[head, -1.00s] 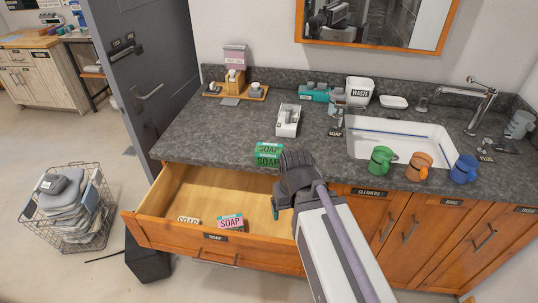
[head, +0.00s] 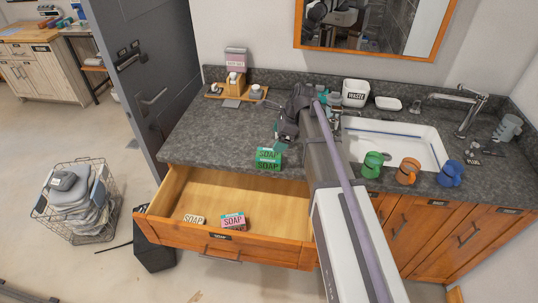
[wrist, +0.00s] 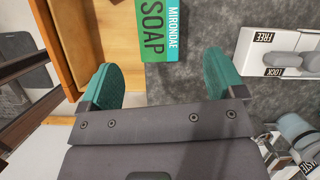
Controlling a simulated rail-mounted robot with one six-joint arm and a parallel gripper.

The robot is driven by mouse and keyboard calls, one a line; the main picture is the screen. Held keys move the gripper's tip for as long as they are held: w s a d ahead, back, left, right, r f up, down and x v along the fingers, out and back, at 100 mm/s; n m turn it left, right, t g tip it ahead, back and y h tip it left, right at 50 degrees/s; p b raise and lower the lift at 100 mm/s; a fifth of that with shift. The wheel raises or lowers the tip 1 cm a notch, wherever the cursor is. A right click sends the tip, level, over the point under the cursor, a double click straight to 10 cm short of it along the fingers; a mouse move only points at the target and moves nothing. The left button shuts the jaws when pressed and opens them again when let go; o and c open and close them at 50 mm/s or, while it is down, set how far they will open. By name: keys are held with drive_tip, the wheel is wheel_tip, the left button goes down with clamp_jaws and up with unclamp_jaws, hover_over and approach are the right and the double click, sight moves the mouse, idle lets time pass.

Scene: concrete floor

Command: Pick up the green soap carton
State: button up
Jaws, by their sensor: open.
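The green soap carton (head: 268,158) stands at the front edge of the dark counter, above the open drawer, with SOAP lettering showing. In the wrist view the carton (wrist: 157,30) lies at the top, beyond and between my two green fingertips, and its far end is cut off by the frame. My gripper (head: 281,128) is over the counter, just behind and right of the carton in the head view. In the wrist view my gripper (wrist: 162,78) is open, with its fingers wide apart and nothing between them.
The open drawer (head: 166,226) below holds a white soap (head: 194,219) and a pink soap carton (head: 233,221). A white box with FREE and LOCK labels (wrist: 247,60) lies right of my fingers in the wrist view. Mugs stand before the sink (head: 425,144); the counter left of the carton is clear.

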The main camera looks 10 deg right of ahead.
sight(270, 153)
drive_tip(key=shift+s+m, duration=0.15)
drive_tip(key=shift+m, duration=0.65)
drive_tip(key=b+x, duration=0.5)
drive_tip(key=shift+f, duration=0.35)
drive_tip(key=shift+a+f+b, duration=0.15)
drive_tip(key=shift+b, duration=0.15)
drive_tip(key=b+x, duration=0.4)
drive_tip(key=shift+a+f, duration=0.2)
drive_tip(key=shift+f, duration=0.15)
drive_tip(key=shift+f+b, duration=0.25)
drive_tip(key=shift+b, duration=0.2)
drive_tip(key=c, duration=1.1)
drive_tip(key=shift+o, duration=0.2)
drive_tip(key=shift+r, duration=0.1)
